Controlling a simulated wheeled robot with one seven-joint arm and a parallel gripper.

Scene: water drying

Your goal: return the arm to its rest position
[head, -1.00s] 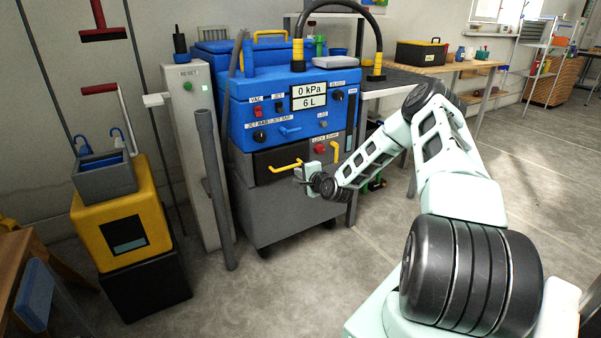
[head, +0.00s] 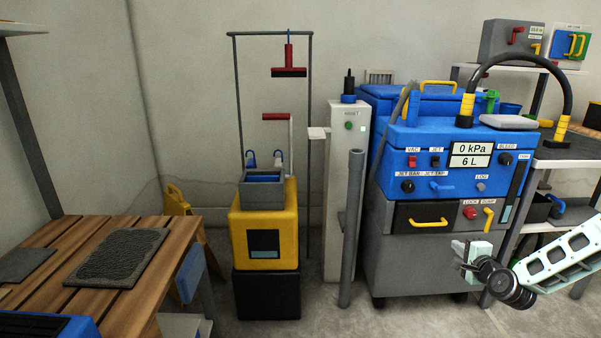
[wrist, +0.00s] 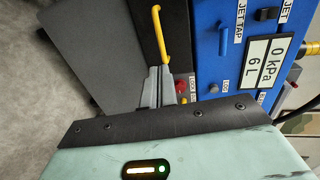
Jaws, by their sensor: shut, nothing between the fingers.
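My gripper (head: 461,247) is at the right of the head view, in front of the grey lower body of the blue machine (head: 440,140). Its fingers are shut and empty. In the wrist view the closed fingers (wrist: 160,85) point toward the machine's front, beside the yellow drawer handle (wrist: 160,37) and the red lock knob (wrist: 182,86). They look apart from the handle, though the exact gap is hard to judge. In the head view the drawer handle (head: 429,222) is above and left of my gripper. Part of my arm runs out of the right edge.
A grey upright pipe (head: 352,230) and a pale post (head: 340,185) stand left of the machine. A yellow box (head: 264,240) on a black base stands further left. A slatted wooden table (head: 100,245) fills the lower left. Some bare floor shows between.

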